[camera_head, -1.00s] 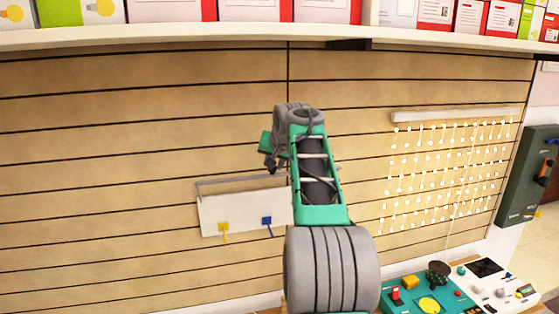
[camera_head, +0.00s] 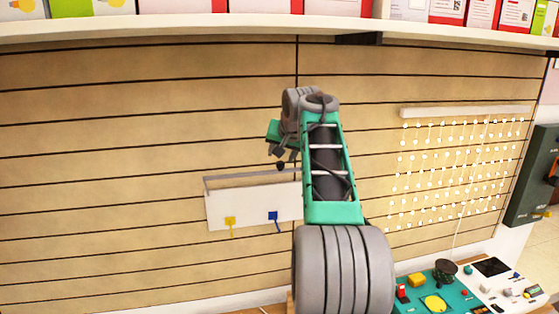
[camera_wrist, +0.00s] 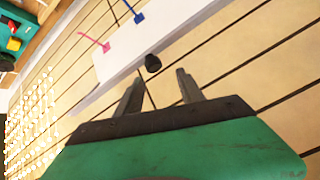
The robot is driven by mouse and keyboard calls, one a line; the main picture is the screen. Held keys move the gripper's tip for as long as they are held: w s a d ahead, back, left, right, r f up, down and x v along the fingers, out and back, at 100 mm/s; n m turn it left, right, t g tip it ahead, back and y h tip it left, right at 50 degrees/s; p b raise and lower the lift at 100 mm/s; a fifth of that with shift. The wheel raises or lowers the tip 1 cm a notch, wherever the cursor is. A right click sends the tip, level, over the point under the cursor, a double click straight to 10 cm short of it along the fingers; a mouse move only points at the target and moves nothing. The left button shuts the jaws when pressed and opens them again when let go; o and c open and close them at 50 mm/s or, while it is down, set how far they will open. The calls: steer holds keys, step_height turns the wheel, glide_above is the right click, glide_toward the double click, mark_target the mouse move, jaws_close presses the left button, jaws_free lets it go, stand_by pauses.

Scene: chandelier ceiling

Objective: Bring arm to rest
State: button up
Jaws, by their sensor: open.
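My gripper (camera_wrist: 160,92) shows in the wrist view with its two grey fingers apart and nothing between them. Beyond the fingertips is a small black knob-like thing (camera_wrist: 153,63), close to the lower edge of a white wall panel. In the head view my arm rises from the bottom middle, and the gripper end (camera_head: 280,155) is at its upper left, partly hidden by the arm links. It is in front of the slatted wall, just above the white panel (camera_head: 255,207).
The white panel carries a yellow hook (camera_head: 230,222) and a blue hook (camera_head: 273,216). A light string display (camera_head: 455,165) hangs at right. A shelf (camera_head: 200,27) with boxes runs along the top. A control board (camera_head: 440,297) lies at lower right, and a dark green panel (camera_head: 532,175) is at far right.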

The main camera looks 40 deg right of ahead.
steer(key=v, duration=0.4)
steer(key=shift+s+a+r, duration=0.1)
steer(key=shift+s+a, duration=0.05)
steer(key=shift+a, duration=0.1)
steer(key=s+a+f+n+g+y+b, duration=0.1)
steer(key=s+a+f+n, duration=0.15)
steer(key=a+f, duration=0.45)
steer(key=s+a+f+n+y+b, duration=0.1)
steer(key=s+a+f, duration=0.2)
steer(key=a, duration=0.8)
steer(key=s+a+f+n+g, duration=0.1)
steer(key=s+a+f+n, duration=0.1)
steer(key=s+a+f, duration=0.4)
steer(key=s+a+f+n+g+y+b, duration=0.1)
steer(key=s+a+f+n, duration=0.2)
steer(key=s+a+f, duration=0.4)
steer(key=s+f, duration=0.5)
steer(key=f, duration=0.3)
steer(key=shift+g, duration=0.4)
steer(key=shift+r, duration=0.1)
steer(key=shift+c, duration=0.3)
